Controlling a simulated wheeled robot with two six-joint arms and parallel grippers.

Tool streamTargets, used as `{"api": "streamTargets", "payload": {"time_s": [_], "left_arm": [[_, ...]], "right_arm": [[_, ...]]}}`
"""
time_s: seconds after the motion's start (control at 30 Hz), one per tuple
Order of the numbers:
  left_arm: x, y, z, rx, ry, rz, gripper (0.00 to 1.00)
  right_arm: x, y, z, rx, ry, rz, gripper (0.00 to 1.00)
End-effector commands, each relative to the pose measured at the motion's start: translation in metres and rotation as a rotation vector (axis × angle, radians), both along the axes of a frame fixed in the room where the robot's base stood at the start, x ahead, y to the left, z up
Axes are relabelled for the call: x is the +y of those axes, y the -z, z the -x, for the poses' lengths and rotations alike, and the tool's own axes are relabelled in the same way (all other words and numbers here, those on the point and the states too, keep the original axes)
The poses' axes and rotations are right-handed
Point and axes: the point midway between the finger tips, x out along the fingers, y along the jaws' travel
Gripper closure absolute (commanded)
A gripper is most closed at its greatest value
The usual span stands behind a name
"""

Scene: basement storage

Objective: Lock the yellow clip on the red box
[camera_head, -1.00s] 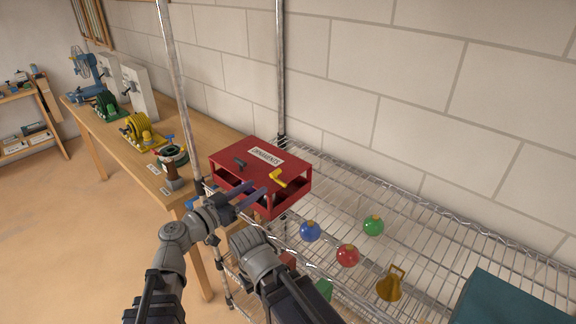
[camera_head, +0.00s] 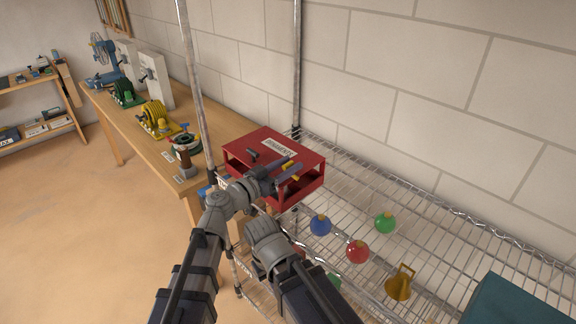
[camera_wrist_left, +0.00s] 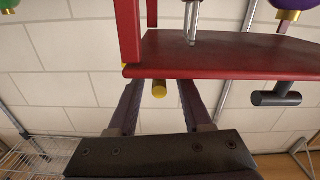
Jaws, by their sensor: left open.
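The red box (camera_head: 243,141) with an "ORNAMENTS" label stands at the left end of the wire shelf. The yellow clip (camera_head: 291,172) is on its top near the front right, partly covered by my left gripper (camera_head: 287,170). In the left wrist view the round yellow end of the clip (camera_wrist_left: 159,89) shows between the two open fingers of my left gripper (camera_wrist_left: 160,88), without clear contact. A dark clip (camera_head: 252,154) sits on the box top to the left; it also shows in the left wrist view (camera_wrist_left: 277,97). My right arm shows, but its fingers do not.
On the wire shelf (camera_head: 440,242) right of the box are a blue ball (camera_head: 320,225), a red ball (camera_head: 357,252), a green ball (camera_head: 385,222), a gold bell (camera_head: 400,284) and a teal box (camera_head: 518,302). A metal post (camera_head: 196,85) rises just left of the red box.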

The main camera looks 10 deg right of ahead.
Motion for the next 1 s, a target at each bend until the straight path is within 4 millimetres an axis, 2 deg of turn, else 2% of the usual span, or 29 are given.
{"api": "streamTargets", "payload": {"time_s": [0.3,0.73,1.0], "left_arm": [[-0.0017,0.0,-0.0005,0.0,0.001,0.0,0.53],[-0.0015,0.0001,-0.0005,0.0,0.001,0.0,1.0],[-0.0015,0.0001,-0.0005,0.0,0.001,0.0,1.0]], "right_arm": [[0.0,0.0,0.0,0.0,0.0,0.0,1.0],[0.0,0.0,0.0,0.0,0.0,0.0,1.0],[0.0,0.0,0.0,0.0,0.0,0.0,1.0]]}}
